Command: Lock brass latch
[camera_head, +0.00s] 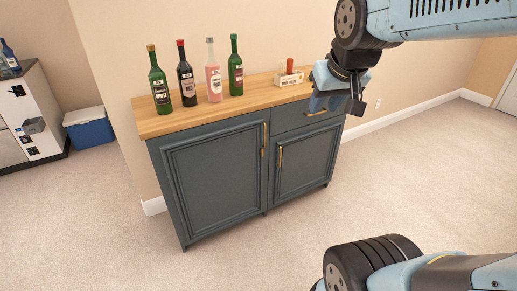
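A dark blue-grey cabinet (212,185) with a wooden top stands against the wall. It has two doors and one drawer, all closed. I cannot make out a separate brass latch in this view. My gripper (337,103) hangs in front of the cabinet's right end, near the drawer handle, and hides part of that corner. Its fingers point downward. They are too small and dark to tell whether they are open or shut.
Several bottles (236,72) stand on the countertop (262,94). A small white box (288,79) with a red item stands to their right. A blue cooler (89,130) and a white fridge-like unit (38,105) are at the left. The carpet (240,255) before the cabinet is clear.

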